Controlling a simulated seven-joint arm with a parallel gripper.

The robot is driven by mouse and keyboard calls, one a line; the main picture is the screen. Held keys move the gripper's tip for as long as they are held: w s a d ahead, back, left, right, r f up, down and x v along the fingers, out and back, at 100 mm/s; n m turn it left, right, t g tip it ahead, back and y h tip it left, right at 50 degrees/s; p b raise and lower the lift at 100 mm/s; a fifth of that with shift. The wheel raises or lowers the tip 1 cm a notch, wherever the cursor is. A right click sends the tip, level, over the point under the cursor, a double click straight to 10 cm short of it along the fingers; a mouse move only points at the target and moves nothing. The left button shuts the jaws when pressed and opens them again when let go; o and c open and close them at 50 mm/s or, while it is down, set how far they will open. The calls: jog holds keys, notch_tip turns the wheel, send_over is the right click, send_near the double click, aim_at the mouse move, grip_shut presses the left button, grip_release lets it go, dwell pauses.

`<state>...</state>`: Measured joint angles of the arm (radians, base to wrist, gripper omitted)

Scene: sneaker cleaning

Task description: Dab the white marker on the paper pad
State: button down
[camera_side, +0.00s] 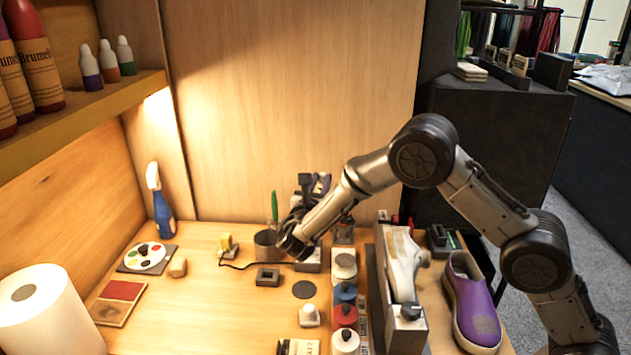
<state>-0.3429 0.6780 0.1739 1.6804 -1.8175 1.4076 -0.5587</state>
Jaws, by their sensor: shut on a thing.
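My gripper (287,243) is low over the bench, close beside a grey cup (266,246) with a green-handled tool (274,207) in it. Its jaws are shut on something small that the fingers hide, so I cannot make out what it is. No white marker can be clearly picked out. I cannot tell which thing is the paper pad; a flat board with a red upper part (122,291) lies at the left, and a white card with dark lettering (304,347) shows at the bottom edge.
A paper roll (45,312), a paint palette (146,256) and a blue spray bottle (161,212) stand left. Several capped jars (345,314) line the middle. A white shoe (402,265) on a stand and a purple shoe (470,300) are right.

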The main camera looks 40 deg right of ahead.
jog(key=s+d+f, duration=0.2)
jog(key=f, duration=0.3)
jog(key=s+d+f, duration=0.2)
jog(key=f, duration=0.4)
jog(key=shift+d, duration=0.2)
dwell(0.4)
jog(key=shift+s+f, duration=0.1)
jog(key=shift+f, duration=0.5)
dwell(1.4)
